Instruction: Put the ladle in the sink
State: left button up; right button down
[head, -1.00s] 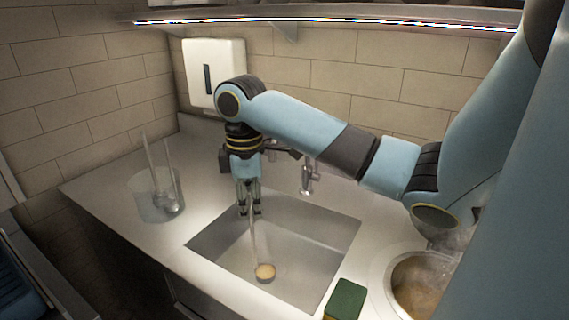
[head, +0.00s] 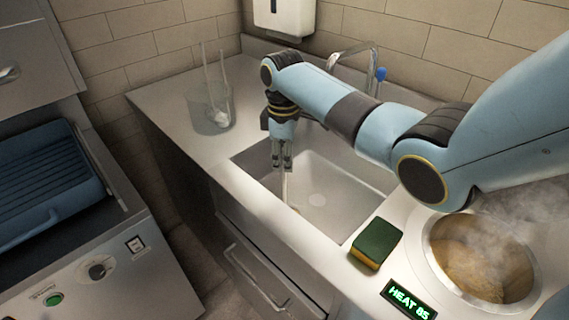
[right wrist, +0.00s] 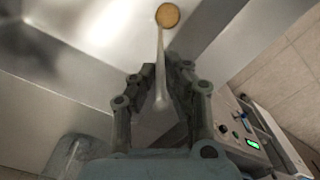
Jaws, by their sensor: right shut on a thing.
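My right gripper (head: 282,165) is shut on the ladle's handle and hangs over the left part of the sink (head: 357,188). The ladle (head: 284,188) points down from the fingers into the basin. Its lower end is hard to make out in the head view. In the right wrist view the pale handle (right wrist: 160,62) runs between the fingertips (right wrist: 160,78) to a round bowl (right wrist: 168,15) with tan sauce, seen against the grey sink metal. I cannot tell whether the bowl touches the sink floor. My left gripper is not in view.
A clear container (head: 210,108) with utensils stands left of the sink. A faucet (head: 372,72) rises behind it. A green and yellow sponge (head: 376,243) lies at the front right rim, near a steaming pot (head: 480,262) and a "HEAT 85" display (head: 408,299).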

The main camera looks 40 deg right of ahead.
jog(key=shift+f, duration=0.9)
jog(key=shift+w, duration=0.1)
jog(key=shift+f, duration=0.15)
jog(key=c, duration=1.4)
grip_release()
jog(key=shift+r, duration=0.55)
notch_tip(320, 180, up, 11)
jog(key=shift+r, duration=0.1)
